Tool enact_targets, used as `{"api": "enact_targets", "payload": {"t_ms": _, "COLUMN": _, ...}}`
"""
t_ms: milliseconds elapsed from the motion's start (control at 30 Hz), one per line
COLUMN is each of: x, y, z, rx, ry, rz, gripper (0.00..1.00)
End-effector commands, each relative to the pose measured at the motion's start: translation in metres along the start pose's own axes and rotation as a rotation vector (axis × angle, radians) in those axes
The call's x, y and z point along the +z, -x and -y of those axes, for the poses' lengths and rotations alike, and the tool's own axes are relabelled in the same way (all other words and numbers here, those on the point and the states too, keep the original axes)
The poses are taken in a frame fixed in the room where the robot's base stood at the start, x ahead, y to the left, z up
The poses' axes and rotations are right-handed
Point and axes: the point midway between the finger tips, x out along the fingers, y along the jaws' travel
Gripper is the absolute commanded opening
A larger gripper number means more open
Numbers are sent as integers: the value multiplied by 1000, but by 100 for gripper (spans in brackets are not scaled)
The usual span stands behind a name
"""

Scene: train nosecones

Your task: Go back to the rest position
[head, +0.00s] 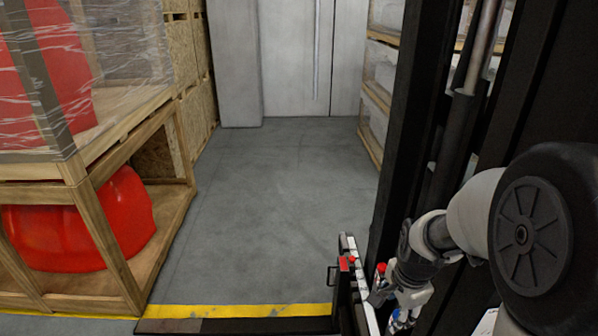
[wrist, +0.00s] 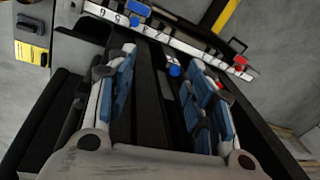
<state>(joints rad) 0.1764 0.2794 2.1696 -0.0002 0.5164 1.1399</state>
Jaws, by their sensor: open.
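My gripper (wrist: 160,62) is open in the wrist view, its two blue-padded fingers apart with nothing held between them. Below and between the fingers is dark framework of my own body. In the head view my arm comes in from the lower right, folded close to my dark column, and the gripper (head: 400,318) is low beside it, partly cut off by the bottom edge. A white strip with red and blue parts (wrist: 165,36) lies beyond the fingertips in the wrist view; it also shows in the head view (head: 358,285).
At left, wooden crates (head: 165,215) hold red nosecones (head: 75,230), the upper one wrapped in clear film. More crates (head: 378,90) stand at right. Grey floor (head: 280,190) between them is clear up to a grey door (head: 300,55). A yellow line (head: 235,311) crosses the floor in front.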

Motion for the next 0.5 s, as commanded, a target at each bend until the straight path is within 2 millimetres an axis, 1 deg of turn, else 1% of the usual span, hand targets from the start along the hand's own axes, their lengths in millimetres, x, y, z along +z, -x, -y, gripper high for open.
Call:
{"api": "enact_targets", "payload": {"t_ms": 33, "x": 7, "y": 24, "z": -2, "rx": -24, "ry": 82, "rz": -9, "gripper": 48}}
{"api": "enact_targets", "payload": {"t_ms": 100, "x": 17, "y": 52, "z": -10, "rx": -43, "ry": 206, "rz": -18, "gripper": 48}}
{"api": "enact_targets", "payload": {"t_ms": 167, "x": 26, "y": 74, "z": -18, "rx": -59, "ry": 311, "rz": -27, "gripper": 48}}
{"api": "enact_targets", "payload": {"t_ms": 200, "x": 32, "y": 89, "z": -24, "rx": -71, "ry": 381, "rz": -35, "gripper": 48}}
{"api": "enact_targets", "payload": {"t_ms": 267, "x": 42, "y": 108, "z": -34, "rx": -87, "ry": 487, "rz": -46, "gripper": 48}}
{"api": "enact_targets", "payload": {"t_ms": 300, "x": 48, "y": 120, "z": -42, "rx": -97, "ry": 557, "rz": -55, "gripper": 48}}
{"api": "enact_targets", "payload": {"t_ms": 400, "x": 63, "y": 147, "z": -64, "rx": -121, "ry": 732, "rz": -79, "gripper": 48}}
{"api": "enact_targets", "payload": {"t_ms": 500, "x": 77, "y": 168, "z": -87, "rx": -142, "ry": 904, "rz": -107, "gripper": 48}}
